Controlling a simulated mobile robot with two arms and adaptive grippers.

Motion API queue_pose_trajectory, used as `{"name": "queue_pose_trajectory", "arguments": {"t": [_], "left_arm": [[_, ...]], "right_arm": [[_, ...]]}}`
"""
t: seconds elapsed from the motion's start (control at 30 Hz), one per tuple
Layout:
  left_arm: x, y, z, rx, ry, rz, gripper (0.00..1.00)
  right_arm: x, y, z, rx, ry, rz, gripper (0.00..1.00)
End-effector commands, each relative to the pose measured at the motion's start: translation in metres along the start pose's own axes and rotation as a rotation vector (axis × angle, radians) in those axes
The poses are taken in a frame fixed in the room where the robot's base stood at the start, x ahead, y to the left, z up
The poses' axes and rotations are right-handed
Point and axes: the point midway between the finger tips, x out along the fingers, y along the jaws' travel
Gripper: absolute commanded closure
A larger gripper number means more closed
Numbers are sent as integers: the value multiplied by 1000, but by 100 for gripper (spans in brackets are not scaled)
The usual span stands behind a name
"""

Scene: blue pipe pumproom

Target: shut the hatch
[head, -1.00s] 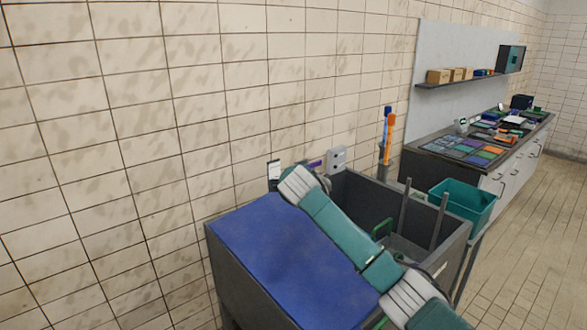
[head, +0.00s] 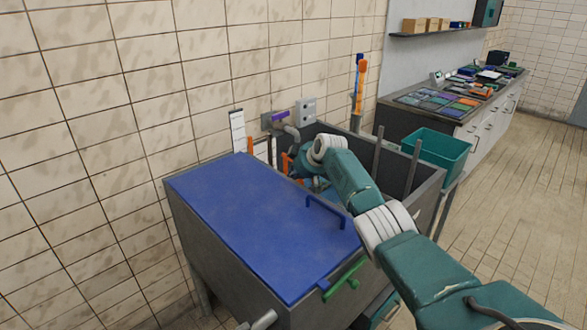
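The hatch (head: 240,215) is a blue panel lying flat over the left part of a grey metal tank (head: 225,262). A blue bar handle (head: 325,210) stands near its right edge. A green lever (head: 345,282) sits at its front right corner. The right part of the tank is open at the top. My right arm reaches in from the lower right over this opening. My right gripper (head: 312,181) is beyond the white wrist ring, behind the handle. The arm mostly hides it, and its fingers are not clear. It appears apart from the handle. My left gripper is out of view.
A tiled wall runs behind the tank, with a grey box (head: 306,111) and a pipe on it. Upright grey posts (head: 413,167) stand at the opening. A teal bin (head: 438,148) and a cluttered counter (head: 440,100) are to the right. Floor is free at far right.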

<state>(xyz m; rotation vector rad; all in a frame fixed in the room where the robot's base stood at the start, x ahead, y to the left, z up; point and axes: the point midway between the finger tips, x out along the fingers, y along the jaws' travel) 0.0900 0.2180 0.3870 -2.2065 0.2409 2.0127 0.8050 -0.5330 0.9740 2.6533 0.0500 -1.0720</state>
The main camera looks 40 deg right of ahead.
Motion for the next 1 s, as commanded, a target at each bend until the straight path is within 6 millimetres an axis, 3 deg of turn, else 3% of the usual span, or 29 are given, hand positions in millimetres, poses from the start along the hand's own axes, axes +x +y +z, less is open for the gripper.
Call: {"name": "queue_pose_trajectory", "arguments": {"t": [0.1, 0.33, 0.83, 1.0], "left_arm": [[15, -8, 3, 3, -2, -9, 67], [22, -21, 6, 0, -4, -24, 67], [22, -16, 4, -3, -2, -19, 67], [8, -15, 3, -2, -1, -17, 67]], "right_arm": [[13, -6, 12, 0, 1, 1, 100], [20, -11, 20, 0, 0, 1, 100], [22, -14, 24, 0, -9, -3, 100], [12, -13, 12, -1, -8, -3, 100]]}}
